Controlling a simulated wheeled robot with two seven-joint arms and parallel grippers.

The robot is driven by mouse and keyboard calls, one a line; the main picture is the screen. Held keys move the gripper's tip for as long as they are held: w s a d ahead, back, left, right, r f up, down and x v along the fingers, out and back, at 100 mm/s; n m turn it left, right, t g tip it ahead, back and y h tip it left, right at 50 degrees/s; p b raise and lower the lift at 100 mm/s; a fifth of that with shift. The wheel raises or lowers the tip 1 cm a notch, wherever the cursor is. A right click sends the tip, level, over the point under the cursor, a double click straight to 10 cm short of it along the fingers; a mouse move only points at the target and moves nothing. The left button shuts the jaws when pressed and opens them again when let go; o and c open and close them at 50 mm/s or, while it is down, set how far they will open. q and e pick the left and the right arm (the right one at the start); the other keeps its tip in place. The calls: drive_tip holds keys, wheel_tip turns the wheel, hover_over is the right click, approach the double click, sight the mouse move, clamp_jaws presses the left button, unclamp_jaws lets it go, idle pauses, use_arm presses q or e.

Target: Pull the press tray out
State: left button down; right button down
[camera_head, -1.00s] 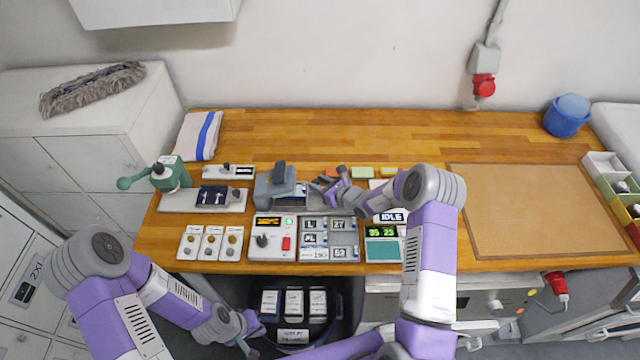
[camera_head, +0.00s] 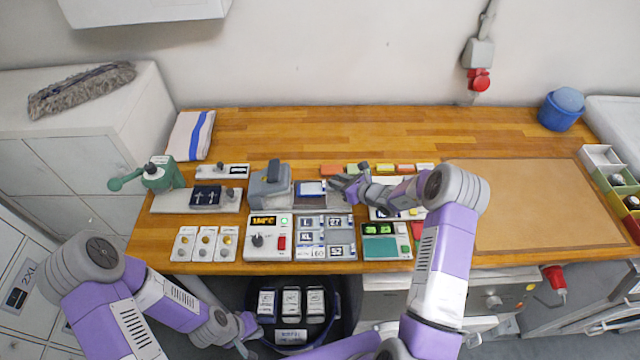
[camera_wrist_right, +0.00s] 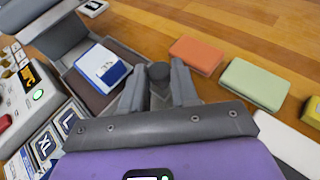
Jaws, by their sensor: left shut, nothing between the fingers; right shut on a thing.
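The grey press (camera_head: 270,187) stands on the wooden bench left of centre. Its tray (camera_head: 333,201) sticks out to the right of the press head, with a white and blue piece (camera_head: 312,188) lying on it. In the right wrist view the tray (camera_wrist_right: 84,88) and the piece (camera_wrist_right: 103,66) lie clear of the press head (camera_wrist_right: 60,38). My right gripper (camera_head: 347,184) is shut on the tray's round knob (camera_wrist_right: 158,72) at its outer end. My left gripper (camera_head: 248,342) is shut and empty, low in front of the bench by the dark bin.
A control box (camera_head: 269,237) and a compartment tray with size labels (camera_head: 325,237) stand in front of the press. Coloured blocks (camera_wrist_right: 196,55) lie behind and right of my right gripper. The brown mat (camera_head: 545,205) at the right is clear.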

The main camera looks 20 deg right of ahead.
drive_tip(key=d, duration=0.2)
drive_tip(key=s+d, duration=0.1)
drive_tip(key=d, duration=0.1)
drive_tip(key=shift+s+d, duration=0.1)
drive_tip(key=shift+d, duration=0.1)
drive_tip(key=c, duration=1.2)
unclamp_jaws()
drive_tip(key=shift+a, duration=0.1)
drive_tip(key=b+v, duration=0.1)
drive_tip(key=v, duration=0.6)
drive_tip(key=shift+s+r, duration=0.15)
drive_tip(key=shift+s, duration=0.1)
